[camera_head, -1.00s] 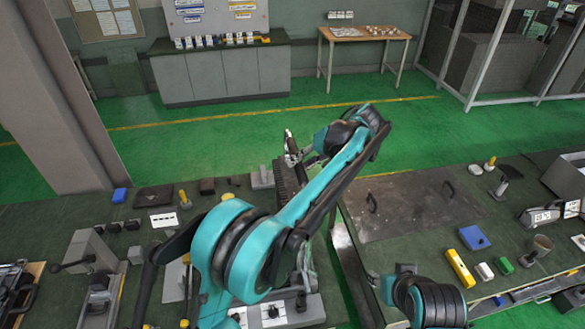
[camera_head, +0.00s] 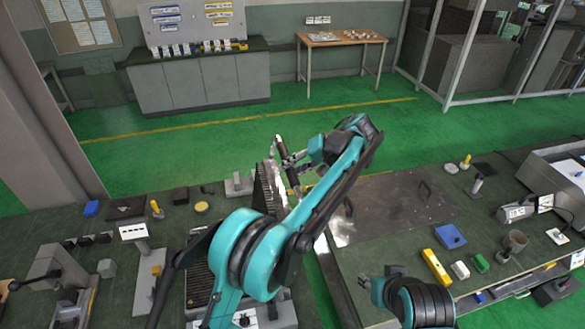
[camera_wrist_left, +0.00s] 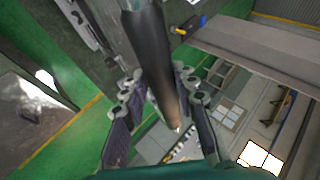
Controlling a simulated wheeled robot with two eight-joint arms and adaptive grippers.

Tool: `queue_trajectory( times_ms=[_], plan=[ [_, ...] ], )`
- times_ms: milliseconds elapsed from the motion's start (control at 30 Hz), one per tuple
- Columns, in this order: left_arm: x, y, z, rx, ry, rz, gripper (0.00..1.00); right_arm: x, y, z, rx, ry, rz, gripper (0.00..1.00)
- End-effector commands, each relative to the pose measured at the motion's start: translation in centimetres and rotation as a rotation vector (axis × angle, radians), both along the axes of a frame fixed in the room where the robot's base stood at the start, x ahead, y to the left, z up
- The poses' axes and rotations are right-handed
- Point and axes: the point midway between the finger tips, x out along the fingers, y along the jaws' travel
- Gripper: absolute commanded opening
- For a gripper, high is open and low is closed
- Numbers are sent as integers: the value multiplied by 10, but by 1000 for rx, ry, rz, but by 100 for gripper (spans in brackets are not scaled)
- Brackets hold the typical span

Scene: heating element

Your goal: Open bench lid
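A flat dark grey lid (camera_head: 400,215) with two handles lies level on the right-hand bench. My left gripper (camera_head: 293,165) is just left of it, above the far edge of the left-hand bench. It holds a dark round rod (camera_head: 281,149), which also shows in the left wrist view (camera_wrist_left: 152,50). There the fingers (camera_wrist_left: 160,85) lie close on both sides of the rod. What the rod is joined to is hard to see. A ribbed dark panel (camera_head: 265,190) stands beside the gripper, partly behind my arm.
On the right bench are a blue box (camera_head: 450,236), a yellow block (camera_head: 436,267) and a grey machine (camera_head: 560,185). A grey vise-like tool (camera_head: 60,270) and small parts sit on the left bench. A gap separates the benches. Green floor lies beyond.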

Motion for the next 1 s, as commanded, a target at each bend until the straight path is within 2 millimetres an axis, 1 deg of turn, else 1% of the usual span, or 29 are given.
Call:
queue_trajectory(
  times_ms=[33,67,333,467,567,800,900,1000],
  plan=[
    [0,0,-2,-2,1,0,43,0,0,-1,0,0,0,40],
    [0,0,-2,-2,0,-1,46,0,0,-1,0,0,0,40],
    [0,0,1,1,-1,0,46,0,0,0,0,0,0,40],
    [-1,-6,7,2,-1,-2,46,0,0,0,0,0,0,40],
    [-4,-18,18,2,-1,-2,46,0,0,0,0,0,0,40],
    [-13,-56,55,1,0,-3,46,0,0,0,0,0,0,40],
    [-16,-68,67,1,1,-2,46,0,0,0,0,0,0,40],
    [-19,-76,75,0,1,-1,46,0,0,0,0,0,0,40]
  ],
)
